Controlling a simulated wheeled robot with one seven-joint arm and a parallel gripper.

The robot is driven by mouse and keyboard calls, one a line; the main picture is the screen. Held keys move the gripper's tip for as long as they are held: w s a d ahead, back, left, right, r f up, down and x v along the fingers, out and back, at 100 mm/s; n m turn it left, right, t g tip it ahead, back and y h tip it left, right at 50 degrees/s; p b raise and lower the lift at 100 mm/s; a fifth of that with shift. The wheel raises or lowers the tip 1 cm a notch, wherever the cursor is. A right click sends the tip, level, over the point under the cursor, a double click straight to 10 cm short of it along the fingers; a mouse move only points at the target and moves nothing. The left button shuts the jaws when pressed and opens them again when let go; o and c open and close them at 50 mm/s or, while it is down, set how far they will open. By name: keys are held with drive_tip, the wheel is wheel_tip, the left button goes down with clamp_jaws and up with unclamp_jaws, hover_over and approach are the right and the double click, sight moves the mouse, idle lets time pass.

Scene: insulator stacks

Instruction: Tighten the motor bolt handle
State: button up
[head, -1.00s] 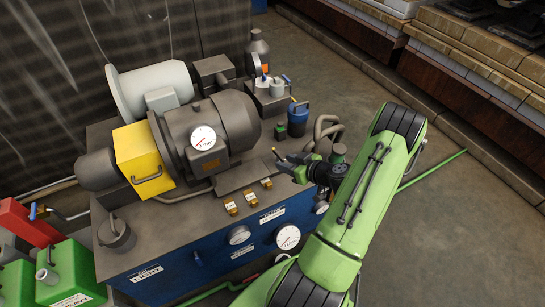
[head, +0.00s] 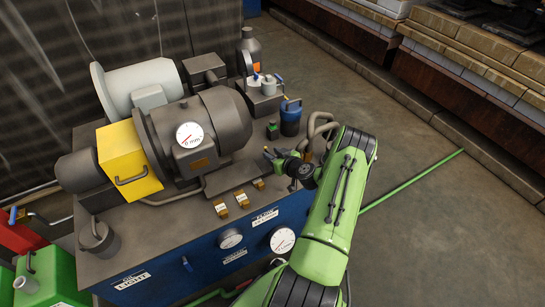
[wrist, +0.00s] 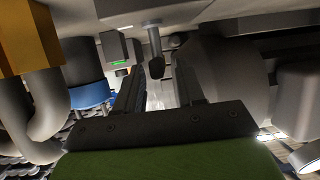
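The grey motor (head: 195,130), with a round white gauge on its front, lies on the bench. My gripper (head: 271,158) is to its right, just above the bench top. In the wrist view its two dark fingers (wrist: 160,92) are apart, with a gap between them. A small handle with a grey stem and dark knob (wrist: 156,67) shows in line with that gap, apparently not clamped. I cannot tell how far it is from the fingertips. I cannot make this handle out clearly in the head view.
A yellow box (head: 128,158) sits left of the motor. Open floor (head: 430,220) lies to the right.

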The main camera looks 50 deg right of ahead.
drive_tip(key=shift+w+d+f, duration=0.1)
drive_tip(key=shift+w+f, duration=0.05)
drive_tip(key=shift+w, duration=0.2)
clamp_jaws()
